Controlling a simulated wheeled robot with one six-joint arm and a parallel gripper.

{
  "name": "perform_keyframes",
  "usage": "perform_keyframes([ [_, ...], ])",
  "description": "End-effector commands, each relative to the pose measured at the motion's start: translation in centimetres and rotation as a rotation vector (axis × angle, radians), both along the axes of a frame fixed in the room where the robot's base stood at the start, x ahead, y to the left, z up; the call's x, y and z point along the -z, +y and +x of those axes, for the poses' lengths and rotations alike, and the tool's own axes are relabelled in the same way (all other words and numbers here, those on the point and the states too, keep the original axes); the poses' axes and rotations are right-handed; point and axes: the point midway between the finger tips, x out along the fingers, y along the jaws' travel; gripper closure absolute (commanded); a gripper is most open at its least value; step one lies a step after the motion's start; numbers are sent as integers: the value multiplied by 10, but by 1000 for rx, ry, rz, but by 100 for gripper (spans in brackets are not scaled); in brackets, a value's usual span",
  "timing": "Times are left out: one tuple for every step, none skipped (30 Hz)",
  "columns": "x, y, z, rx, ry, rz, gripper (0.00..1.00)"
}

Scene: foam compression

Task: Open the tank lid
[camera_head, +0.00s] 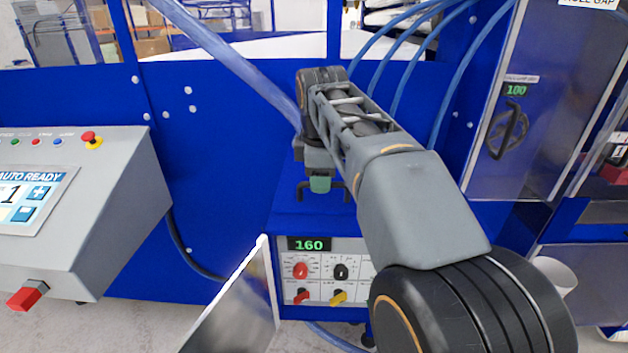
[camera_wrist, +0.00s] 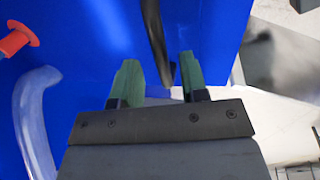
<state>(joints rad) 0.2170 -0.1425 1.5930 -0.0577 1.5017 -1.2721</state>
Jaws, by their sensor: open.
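The blue tank lid (camera_head: 287,222) appears as the flat blue top above the control panel, with a dark handle (camera_head: 301,190) on it. In the head view my gripper (camera_head: 320,184) is at this handle and hides its middle. In the wrist view my gripper (camera_wrist: 158,62) is open, with a green pad on each finger. A black bar (camera_wrist: 154,32), apparently the handle, runs down from the top edge to between the fingers. Both pads look apart from the bar. A blue surface (camera_wrist: 215,35) lies behind it. I cannot tell how deep the bar sits between the fingers.
Below the lid is a panel (camera_head: 322,258) with a green 160 display and several knobs. A grey console (camera_head: 100,200) stands at left. A translucent hose (camera_head: 235,65) slants down towards my gripper. A grey cabinet (camera_head: 525,110) is at right. A red fitting (camera_wrist: 17,40) shows in the wrist view.

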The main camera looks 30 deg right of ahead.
Motion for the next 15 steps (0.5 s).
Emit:
perform_keyframes([
  [2,0,0,0,0,0,60],
  [3,0,0,0,0,0,60],
  [4,0,0,0,0,0,60],
  [4,0,1,0,0,0,60],
  [5,0,1,0,0,0,60],
  [5,0,1,0,0,0,60],
  [5,0,1,0,0,0,60],
  [5,0,1,0,0,0,60],
  [5,0,1,0,0,0,60],
  [5,0,1,0,0,0,60],
  [5,0,1,-1,0,0,60],
  [5,0,1,-1,0,0,61],
  [5,0,1,-1,0,0,64],
  [5,0,1,-1,0,0,66],
  [5,0,1,-1,0,0,70],
])
